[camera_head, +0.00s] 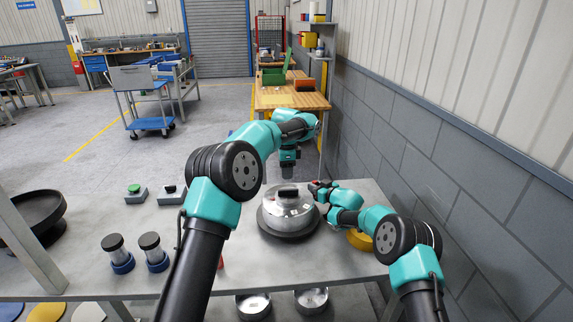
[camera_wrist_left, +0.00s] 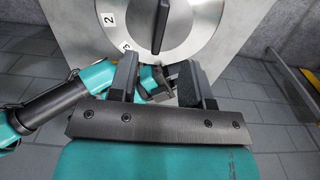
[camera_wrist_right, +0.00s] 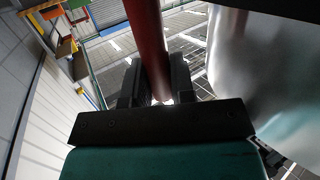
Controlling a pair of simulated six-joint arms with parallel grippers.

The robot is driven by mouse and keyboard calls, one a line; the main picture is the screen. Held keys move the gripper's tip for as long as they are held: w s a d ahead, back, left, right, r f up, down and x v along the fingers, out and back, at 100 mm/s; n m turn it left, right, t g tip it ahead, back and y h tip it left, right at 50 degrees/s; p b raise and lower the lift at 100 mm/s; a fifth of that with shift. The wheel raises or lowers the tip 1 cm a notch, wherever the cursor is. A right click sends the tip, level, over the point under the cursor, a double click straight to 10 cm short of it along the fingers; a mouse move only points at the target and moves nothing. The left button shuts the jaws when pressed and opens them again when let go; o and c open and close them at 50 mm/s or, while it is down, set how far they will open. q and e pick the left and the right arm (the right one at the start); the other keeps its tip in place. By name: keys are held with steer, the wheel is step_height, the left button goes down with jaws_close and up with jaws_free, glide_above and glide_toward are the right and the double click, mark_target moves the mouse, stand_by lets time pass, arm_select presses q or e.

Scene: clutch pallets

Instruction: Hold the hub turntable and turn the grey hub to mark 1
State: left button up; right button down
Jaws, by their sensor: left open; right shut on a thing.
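The grey hub (camera_head: 288,212) is a shiny metal drum on a dark round turntable base (camera_head: 290,236) on the bench. A black bar-shaped knob is on its top. In the left wrist view the hub's top face (camera_wrist_left: 190,18) shows the knob (camera_wrist_left: 157,25) and the numbers 2 and 3; mark 1 is not seen. My left gripper (camera_head: 288,170) is open and empty above the hub, fingers apart; it also shows in the left wrist view (camera_wrist_left: 158,75). My right gripper (camera_head: 318,188) is beside the hub's right side, shut on a red bar (camera_wrist_right: 148,40).
A yellow ring (camera_head: 359,240) lies right of the hub, near my right arm. Two dark-capped cylinders on blue bases (camera_head: 121,262) stand at left. A block wall (camera_head: 440,160) bounds the right side.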

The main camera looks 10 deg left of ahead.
mark_target(287, 190)
arm_select(q)
step_height(287, 190, down, 9)
stand_by(0.4)
steer(key=shift+c, duration=0.2)
jaws_close()
stand_by(0.4)
steer(key=n, duration=0.5)
steer(key=shift+s+n, duration=0.15)
steer(key=shift+n, duration=0.25)
steer(key=n, duration=0.5)
steer(key=shift+d, duration=0.2)
